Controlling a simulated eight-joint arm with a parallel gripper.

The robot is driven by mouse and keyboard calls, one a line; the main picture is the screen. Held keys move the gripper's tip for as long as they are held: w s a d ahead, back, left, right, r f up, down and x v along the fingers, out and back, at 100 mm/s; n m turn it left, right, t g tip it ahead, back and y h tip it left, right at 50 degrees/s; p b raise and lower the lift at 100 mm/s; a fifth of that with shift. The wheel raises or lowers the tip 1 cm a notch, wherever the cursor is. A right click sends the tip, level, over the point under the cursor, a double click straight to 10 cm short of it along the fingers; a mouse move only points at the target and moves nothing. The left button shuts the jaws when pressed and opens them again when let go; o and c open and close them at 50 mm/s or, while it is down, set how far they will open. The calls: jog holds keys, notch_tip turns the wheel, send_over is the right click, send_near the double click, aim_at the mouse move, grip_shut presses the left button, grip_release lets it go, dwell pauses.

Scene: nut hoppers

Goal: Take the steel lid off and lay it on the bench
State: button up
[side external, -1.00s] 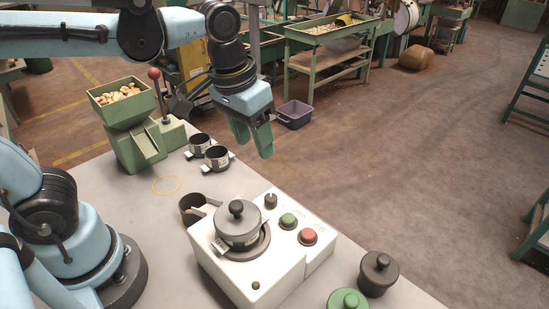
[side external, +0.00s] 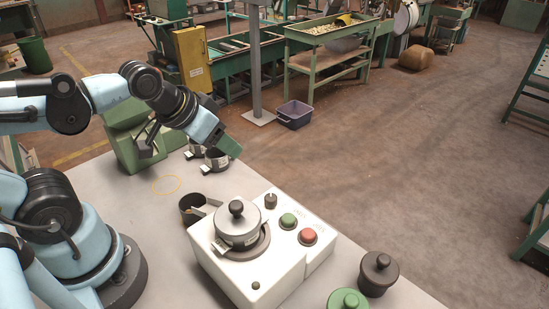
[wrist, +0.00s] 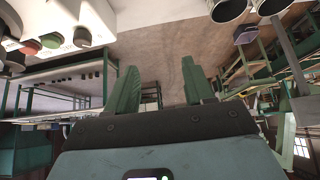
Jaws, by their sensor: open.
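The steel lid (side external: 238,222) with its black knob (side external: 236,208) sits on a round pot on the white machine (side external: 262,275) in the side external view. My gripper (side external: 230,147) is above and behind the machine, well apart from the lid, slanting down to the right. In the wrist view its two green fingers (wrist: 162,86) are apart with nothing between them. The lid cannot be made out in the wrist view. The pale bench (side external: 155,215) has bare surface left of the machine.
A dark cup (side external: 192,207) stands left of the machine. Two small pans (side external: 216,158) stand behind, partly hidden by my arm. A dark lidded pot (side external: 378,275) and a green lid (side external: 348,301) are at the front right.

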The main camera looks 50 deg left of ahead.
jog(key=shift+o, duration=0.4)
jog(key=o, duration=0.7)
jog(key=shift+r, duration=0.1)
